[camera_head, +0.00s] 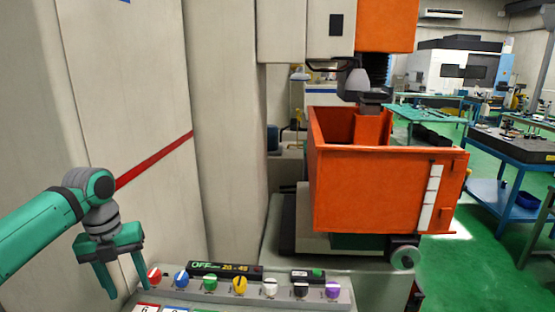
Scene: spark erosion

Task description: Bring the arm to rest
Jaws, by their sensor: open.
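My arm (35,230) is teal with dark grey joints and reaches in from the left edge. My gripper (125,286) hangs from its end and points down, with its two teal fingers spread apart. Nothing shows between the fingers. It is at the left end of a control panel (345,297), close to a red knob (154,275). I cannot tell whether a finger touches the panel.
The panel carries several coloured knobs and a display (224,268) reading "OFF". An orange tank (385,188) of the machine stands right of centre. A beige cabinet wall (150,90) rises behind my arm. A blue table (515,148) stands at the right on green floor.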

